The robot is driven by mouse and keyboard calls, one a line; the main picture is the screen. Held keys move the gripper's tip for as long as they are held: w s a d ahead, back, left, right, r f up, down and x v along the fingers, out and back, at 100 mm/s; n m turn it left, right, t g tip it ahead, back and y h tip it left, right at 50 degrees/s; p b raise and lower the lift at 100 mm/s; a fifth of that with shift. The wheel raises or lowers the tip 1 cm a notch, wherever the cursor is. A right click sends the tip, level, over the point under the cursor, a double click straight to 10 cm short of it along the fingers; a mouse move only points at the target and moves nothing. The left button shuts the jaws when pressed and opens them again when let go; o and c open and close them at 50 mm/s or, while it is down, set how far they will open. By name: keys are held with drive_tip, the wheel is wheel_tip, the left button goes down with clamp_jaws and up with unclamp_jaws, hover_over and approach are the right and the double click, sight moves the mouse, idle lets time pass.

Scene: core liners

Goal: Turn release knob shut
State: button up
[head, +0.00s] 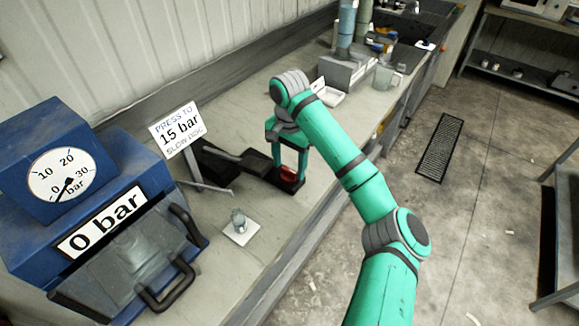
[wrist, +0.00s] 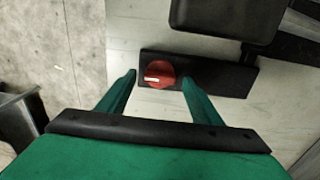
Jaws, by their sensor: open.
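The release knob (wrist: 159,75) is a round red knob with a short pale mark, set on a black base plate (wrist: 222,77). In the head view the red knob (head: 288,173) shows low between my gripper's fingers, at the right end of the black pump base. My gripper (wrist: 158,82) is open in the wrist view, with one green finger on each side of the knob and gaps between. In the head view my gripper (head: 289,165) points down over the knob. I cannot tell whether the fingertips reach the knob's height.
A black lever or pedal (head: 240,160) lies left of the knob. A blue press (head: 100,200) with a gauge near 0 and a "0 bar" display stands at left. A sign (head: 177,130) reads "PRESS TO 15 bar". A small cup (head: 238,220) sits on a white square. Bench front is clear.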

sight(289, 170)
wheel_tip(289, 170, up, 10)
drive_tip(key=shift+f, duration=0.15)
idle(0.6)
